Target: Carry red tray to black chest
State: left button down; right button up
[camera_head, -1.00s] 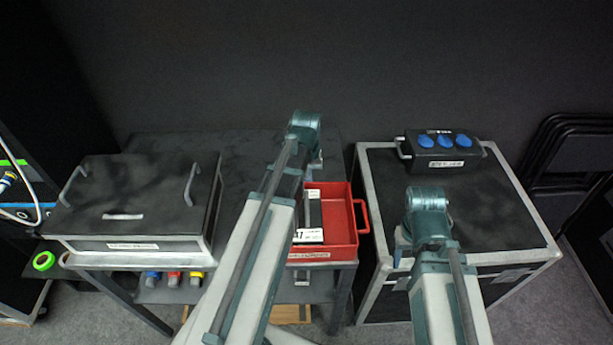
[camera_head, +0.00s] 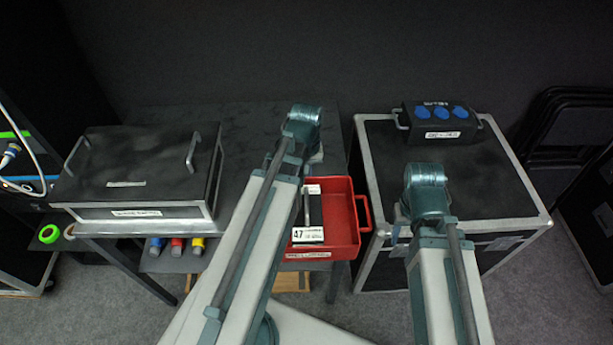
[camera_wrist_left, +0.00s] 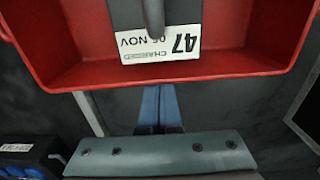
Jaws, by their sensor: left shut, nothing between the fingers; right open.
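The red tray (camera_head: 342,240) sits upright on the dark table, by its front right corner, with a handle on its right side. It holds a dark object (camera_head: 308,214) with a white label reading 47. The black chest (camera_head: 480,180) stands right of the tray. In the left wrist view my left gripper (camera_wrist_left: 160,90) is shut and empty, its blue fingers close to a wall of the tray (camera_wrist_left: 75,78); touching or apart, I cannot tell. My right gripper (camera_head: 403,216) is over the chest's front left part, open, mostly hidden by its wrist.
A black box with blue sockets (camera_head: 438,122) stands at the back of the chest top. A black lidded case (camera_head: 140,170) takes up the table's left part. The chest top is otherwise clear. Folded chairs (camera_head: 565,130) stand at the far right.

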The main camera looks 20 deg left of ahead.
pick_arm(q)
jog(key=shift+w+a, duration=0.25)
jog(key=shift+w, duration=0.3)
jog(key=w, duration=0.1)
jog(key=w+a, duration=0.1)
jog(key=w, duration=0.1)
jog(key=shift+a+r+p, duration=0.25)
jog(key=shift+r+p, duration=0.05)
notch_tip(320, 180, up, 9)
jog(key=p, duration=0.9)
jog(key=shift+s+r, duration=0.2)
